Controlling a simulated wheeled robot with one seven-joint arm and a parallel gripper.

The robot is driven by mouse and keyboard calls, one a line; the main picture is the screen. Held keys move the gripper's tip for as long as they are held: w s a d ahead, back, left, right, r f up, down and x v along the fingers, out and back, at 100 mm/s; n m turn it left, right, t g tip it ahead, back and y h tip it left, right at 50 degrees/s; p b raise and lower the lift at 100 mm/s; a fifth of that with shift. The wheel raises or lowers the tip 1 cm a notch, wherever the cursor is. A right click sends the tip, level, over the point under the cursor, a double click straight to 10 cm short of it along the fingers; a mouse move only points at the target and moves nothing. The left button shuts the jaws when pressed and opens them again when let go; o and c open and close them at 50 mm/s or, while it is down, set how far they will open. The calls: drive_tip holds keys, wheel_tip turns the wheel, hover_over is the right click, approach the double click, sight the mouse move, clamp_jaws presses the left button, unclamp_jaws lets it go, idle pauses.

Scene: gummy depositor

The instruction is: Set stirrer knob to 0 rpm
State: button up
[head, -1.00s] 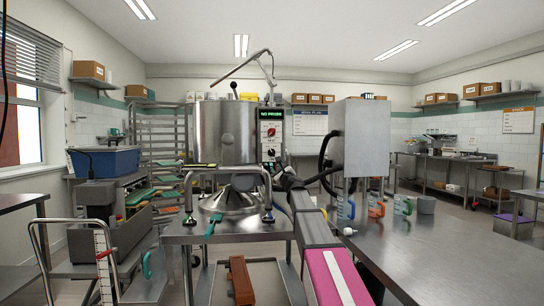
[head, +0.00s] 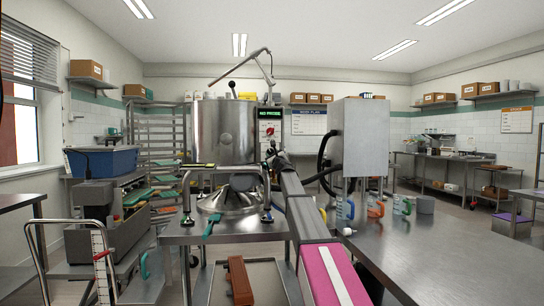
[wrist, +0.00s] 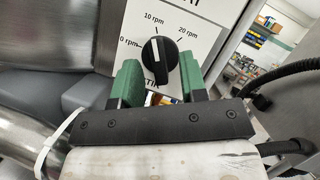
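The stirrer knob (wrist: 160,62) is round and black with a white pointer line. In the wrist view the line points up and slightly left, roughly toward the 10 rpm mark. The 0 rpm mark is left of the knob and the 20 rpm mark is upper right. My gripper (wrist: 157,66) has green fingers, open on either side of the knob's lower part; I see no clear contact. In the head view the control panel (head: 270,128) stands right of the steel kettle (head: 222,132). My arm's end covers its lower part, hiding the knob there.
A steel box (head: 365,137) stands right of my arm, with a black hose (head: 324,165) beside it. In the wrist view a black cable (wrist: 275,85) runs at the right. The steel table (head: 440,250) at the right is largely bare.

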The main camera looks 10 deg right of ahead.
drive_tip(key=shift+w+a+r, duration=0.1)
drive_tip(key=shift+w, duration=0.15)
drive_tip(key=shift+c, duration=0.3)
clamp_jaws()
drive_tip(key=shift+n, duration=0.5)
drive_tip(key=n+g, duration=0.1)
drive_tip(key=n, duration=0.3)
drive_tip(key=n+g+y, duration=0.1)
drive_tip(key=n+g, duration=0.1)
drive_tip(key=n, duration=0.2)
drive_tip(key=n+g+y, duration=0.1)
drive_tip(key=n, duration=0.3)
drive_tip(key=shift+d+r+n+g, duration=0.2)
drive_tip(key=shift+r+n+g, duration=0.1)
drive_tip(key=shift+g, duration=0.1)
